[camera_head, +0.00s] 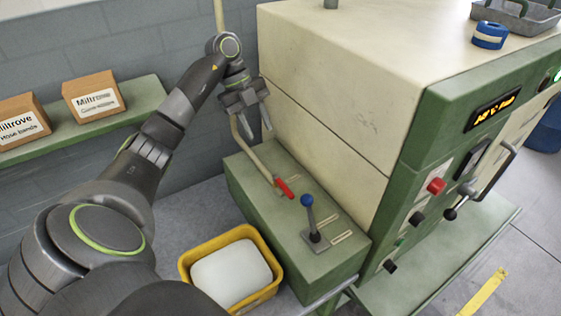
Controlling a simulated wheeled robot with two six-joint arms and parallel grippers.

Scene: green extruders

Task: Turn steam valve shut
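A small red handle (285,187) sits at the lower end of a thin cream pipe (254,157), on top of the green box beside the machine. It looks like the steam valve's handle. It lies slanted, pointing toward the lower right. My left gripper (249,126) hangs above and to the left of the red handle, its fingers pointing down. Its fingers are spread and nothing shows between them; the gripper is apart from the handle and hides part of the pipe. My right gripper is out of view.
A blue-knobbed lever (308,203) stands upright on the green box (262,207), close to the red handle. A yellow bin (188,262) holding a white block sits in front. The tall cream machine (330,80) rises close on the right. Two cartons (92,97) stand on a shelf at left.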

